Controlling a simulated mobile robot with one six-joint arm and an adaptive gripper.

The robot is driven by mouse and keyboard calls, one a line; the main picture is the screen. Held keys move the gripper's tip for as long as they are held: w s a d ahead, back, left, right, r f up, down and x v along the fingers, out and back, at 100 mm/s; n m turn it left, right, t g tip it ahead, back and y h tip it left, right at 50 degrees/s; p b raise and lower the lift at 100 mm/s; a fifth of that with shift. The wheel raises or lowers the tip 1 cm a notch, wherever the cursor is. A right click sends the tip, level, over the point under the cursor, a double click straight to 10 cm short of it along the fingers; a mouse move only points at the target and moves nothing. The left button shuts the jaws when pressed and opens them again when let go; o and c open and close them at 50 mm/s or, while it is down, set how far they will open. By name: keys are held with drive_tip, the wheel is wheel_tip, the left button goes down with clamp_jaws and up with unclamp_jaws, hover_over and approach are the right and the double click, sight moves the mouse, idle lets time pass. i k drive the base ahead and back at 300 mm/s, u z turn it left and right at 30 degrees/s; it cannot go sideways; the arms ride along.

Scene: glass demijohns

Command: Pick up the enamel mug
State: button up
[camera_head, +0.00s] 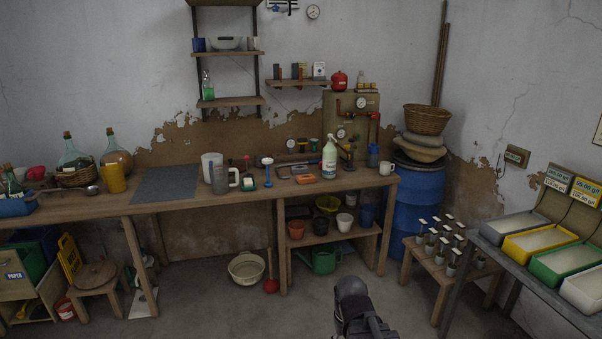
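A small white mug (387,168) stands upright at the right end of the long wooden bench (240,196). Its handle points right. It looks like the enamel mug, but it is too small to tell its material. A dark part of my arm rises at the bottom edge, right of centre, well in front of the bench and apart from the mug. I cannot make out my gripper's fingers in this view.
Left of the mug are a blue-grey container (373,156) and a green-white spray bottle (329,157). Behind it stands a blue barrel (419,205) with a basket on top. A low stool with small pots (452,265) is at the right.

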sight(385, 167)
drive_tip(key=z, duration=0.15)
drive_tip(key=i, duration=1.6)
drive_tip(key=z, duration=0.5)
drive_tip(key=i, duration=2)
drive_tip(key=z, duration=0.25)
